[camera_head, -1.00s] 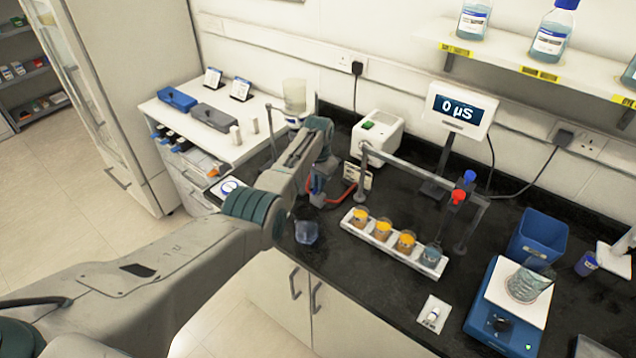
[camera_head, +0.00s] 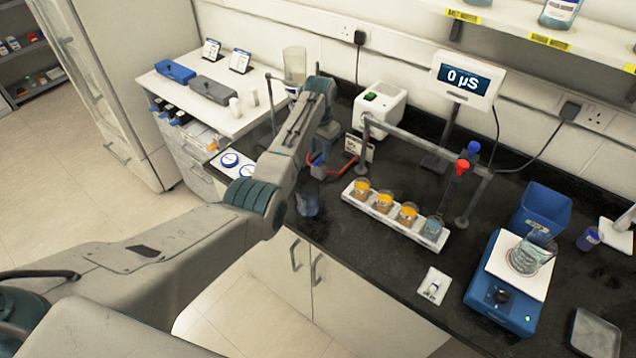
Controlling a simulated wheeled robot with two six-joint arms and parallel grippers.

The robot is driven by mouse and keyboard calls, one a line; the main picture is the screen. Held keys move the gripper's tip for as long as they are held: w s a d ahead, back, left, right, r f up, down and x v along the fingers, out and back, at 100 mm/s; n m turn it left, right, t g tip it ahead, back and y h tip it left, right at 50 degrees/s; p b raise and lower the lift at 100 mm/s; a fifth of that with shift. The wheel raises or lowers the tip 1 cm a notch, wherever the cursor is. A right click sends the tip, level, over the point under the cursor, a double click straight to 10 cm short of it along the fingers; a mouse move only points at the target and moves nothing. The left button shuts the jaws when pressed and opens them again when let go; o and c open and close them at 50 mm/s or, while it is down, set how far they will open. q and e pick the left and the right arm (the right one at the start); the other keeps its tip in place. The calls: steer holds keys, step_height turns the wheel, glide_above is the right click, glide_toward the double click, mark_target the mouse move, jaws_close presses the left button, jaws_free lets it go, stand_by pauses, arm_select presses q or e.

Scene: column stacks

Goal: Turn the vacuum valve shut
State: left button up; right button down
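A grey rail stands on the dark bench, with a red valve knob (camera_head: 462,167) and a blue valve knob (camera_head: 474,147) near its right end. No label shows which one is the vacuum valve. My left gripper (camera_head: 318,170) is at the left of the rail, beside a red tube (camera_head: 342,168) and well away from both knobs. My forearm and wrist partly cover it, so its fingers are not clear. My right gripper is not in view.
A white rack (camera_head: 396,220) with several cups stands in front of the rail. A clear bluish vessel (camera_head: 307,203) is below my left wrist. A white box (camera_head: 380,106) and a display (camera_head: 467,79) stand behind. A blue scale (camera_head: 503,297) bears a beaker at right.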

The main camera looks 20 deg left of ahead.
arm_select(q)
steer(key=s+d+r+p, duration=0.1)
steer(key=s+d, duration=0.3)
steer(key=s, duration=1)
steer(key=shift+r, duration=0.35)
steer(key=shift+f, duration=0.1)
